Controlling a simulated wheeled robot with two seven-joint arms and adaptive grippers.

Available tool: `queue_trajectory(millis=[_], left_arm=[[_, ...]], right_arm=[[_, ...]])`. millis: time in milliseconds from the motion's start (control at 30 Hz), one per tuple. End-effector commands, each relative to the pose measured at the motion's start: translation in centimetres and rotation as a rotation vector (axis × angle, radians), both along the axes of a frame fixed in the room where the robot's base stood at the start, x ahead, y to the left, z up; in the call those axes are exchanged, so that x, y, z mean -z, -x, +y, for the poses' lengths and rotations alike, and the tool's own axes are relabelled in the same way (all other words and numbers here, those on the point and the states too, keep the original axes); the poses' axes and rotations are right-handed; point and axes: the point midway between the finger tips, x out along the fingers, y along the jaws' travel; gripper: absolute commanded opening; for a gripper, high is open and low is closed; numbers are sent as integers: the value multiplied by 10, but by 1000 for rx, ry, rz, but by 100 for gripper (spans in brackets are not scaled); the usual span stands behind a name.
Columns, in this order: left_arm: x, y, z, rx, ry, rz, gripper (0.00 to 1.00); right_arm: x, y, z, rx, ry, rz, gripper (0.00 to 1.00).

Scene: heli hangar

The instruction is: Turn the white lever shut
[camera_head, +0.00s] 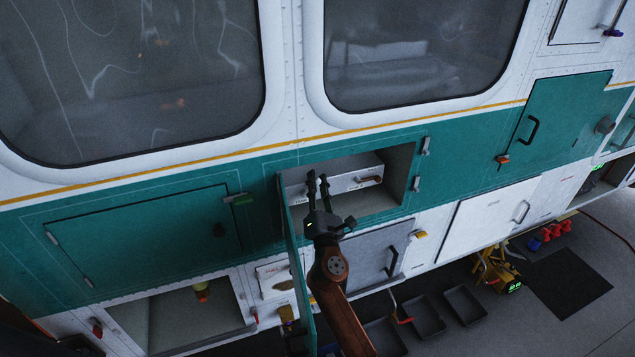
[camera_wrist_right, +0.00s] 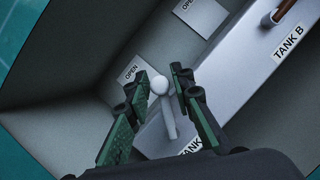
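The white lever (camera_wrist_right: 168,118) shows in the right wrist view, with a round white knob at its upper end. It sits inside an open compartment, near an OPEN label (camera_wrist_right: 131,70) and a partly hidden TANK label. My right gripper (camera_wrist_right: 160,76) is open, with one finger on each side of the knob; I cannot tell whether either finger touches it. In the head view my right gripper (camera_head: 318,177) reaches into the teal-framed compartment (camera_head: 400,172), and the lever cannot be made out there. My left gripper is not in view.
A second lever with a brown handle (camera_wrist_right: 285,9) sits by the TANK B label (camera_wrist_right: 289,42); its handle also shows in the head view (camera_head: 371,179). The compartment's open door (camera_head: 292,250) stands close left of my right arm. Trays (camera_head: 464,304) lie on the floor below.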

Motion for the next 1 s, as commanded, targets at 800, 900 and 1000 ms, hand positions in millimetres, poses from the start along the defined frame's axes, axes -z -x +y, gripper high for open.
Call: queue_trajectory(millis=[800,900,1000], left_arm=[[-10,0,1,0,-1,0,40],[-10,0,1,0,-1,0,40],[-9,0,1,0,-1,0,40]], right_arm=[[-13,12,34,0,623,-202,33],[-2,32,27,-1,596,-193,33],[6,49,22,-1,595,-192,33]])
